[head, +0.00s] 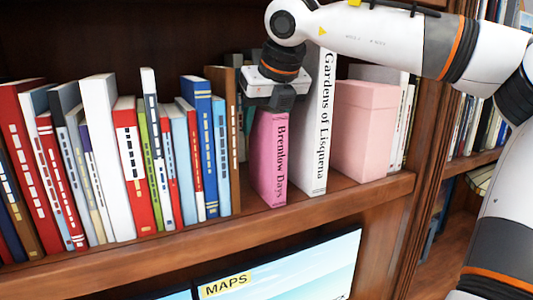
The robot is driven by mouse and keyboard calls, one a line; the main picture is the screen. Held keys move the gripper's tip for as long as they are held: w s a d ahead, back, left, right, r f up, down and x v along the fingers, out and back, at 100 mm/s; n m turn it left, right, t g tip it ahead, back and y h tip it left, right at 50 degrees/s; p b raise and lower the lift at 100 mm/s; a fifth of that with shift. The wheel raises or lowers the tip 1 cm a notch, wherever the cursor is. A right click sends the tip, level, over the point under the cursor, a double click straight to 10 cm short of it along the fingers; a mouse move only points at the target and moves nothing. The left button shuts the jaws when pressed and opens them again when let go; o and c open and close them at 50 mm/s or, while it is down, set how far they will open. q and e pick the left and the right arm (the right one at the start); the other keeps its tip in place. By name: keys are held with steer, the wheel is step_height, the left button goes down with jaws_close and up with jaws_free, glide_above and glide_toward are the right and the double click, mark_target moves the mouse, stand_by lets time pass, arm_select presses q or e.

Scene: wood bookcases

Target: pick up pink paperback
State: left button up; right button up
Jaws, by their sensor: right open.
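The pink paperback (271,165), with "Brenlow Days" on its spine, stands upright on the wooden shelf. A taller white book (319,130), "Gardens of Lisquena", stands just to its right. My right gripper (276,100) comes in from the upper right and is at the top of the pink paperback. It is open; its fingers hide part of the book's top edge, and I cannot tell whether they touch it. My left gripper is not in view.
A row of several books (130,155) fills the shelf to the left, with a narrow gap before the paperback. A light pink box (364,130) stands right of the white book. The shelf's front edge (200,240) is clear; a "MAPS" picture (270,275) is below.

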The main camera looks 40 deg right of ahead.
steer(key=shift+f, duration=0.25)
stand_by(0.3)
jaws_close()
